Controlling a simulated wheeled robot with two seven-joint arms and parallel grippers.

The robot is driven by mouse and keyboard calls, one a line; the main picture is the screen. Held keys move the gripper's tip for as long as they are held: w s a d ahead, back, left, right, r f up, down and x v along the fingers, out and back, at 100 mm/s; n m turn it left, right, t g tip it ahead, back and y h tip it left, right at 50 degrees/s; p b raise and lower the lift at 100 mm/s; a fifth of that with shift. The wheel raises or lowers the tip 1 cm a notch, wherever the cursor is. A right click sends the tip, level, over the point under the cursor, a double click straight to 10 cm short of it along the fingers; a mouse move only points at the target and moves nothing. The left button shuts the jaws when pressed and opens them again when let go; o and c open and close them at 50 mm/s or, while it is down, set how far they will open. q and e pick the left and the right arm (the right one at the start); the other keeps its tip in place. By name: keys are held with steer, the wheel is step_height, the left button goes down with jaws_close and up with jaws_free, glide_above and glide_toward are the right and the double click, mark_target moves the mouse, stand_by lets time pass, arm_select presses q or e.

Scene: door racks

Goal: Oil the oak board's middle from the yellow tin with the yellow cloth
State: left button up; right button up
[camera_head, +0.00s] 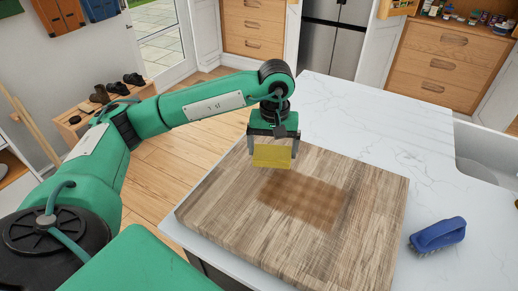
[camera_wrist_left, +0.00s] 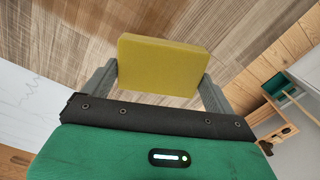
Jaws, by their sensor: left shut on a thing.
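The oak board (camera_head: 235,205) lies on the white counter, and a browner rectangular patch (camera_head: 305,198) shows on its middle. My left gripper (camera_head: 271,158) is shut on the yellow cloth (camera_head: 272,157), a flat block-like pad, over the board's far left part. The left wrist view shows the cloth (camera_wrist_left: 160,65) between the two fingers (camera_wrist_left: 158,88) with the board's wood grain (camera_wrist_left: 60,35) behind it. I cannot tell whether the cloth touches the board. The yellow tin is not visible in either view. My right gripper is not in view.
A blue brush (camera_head: 438,234) lies on the counter (camera_head: 370,125) right of the board. A sink (camera_head: 487,160) is at the right edge. The counter behind the board is clear. A bench with shoes (camera_head: 100,105) stands on the floor at left.

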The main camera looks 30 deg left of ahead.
arm_select(q)
steer(key=shift+r, duration=0.55)
steer(key=shift+r+p, duration=0.45)
steer(key=shift+r, duration=0.45)
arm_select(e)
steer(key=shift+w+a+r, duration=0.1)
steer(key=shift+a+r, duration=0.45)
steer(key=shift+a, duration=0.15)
arm_select(q)
steer(key=shift+s, duration=0.1)
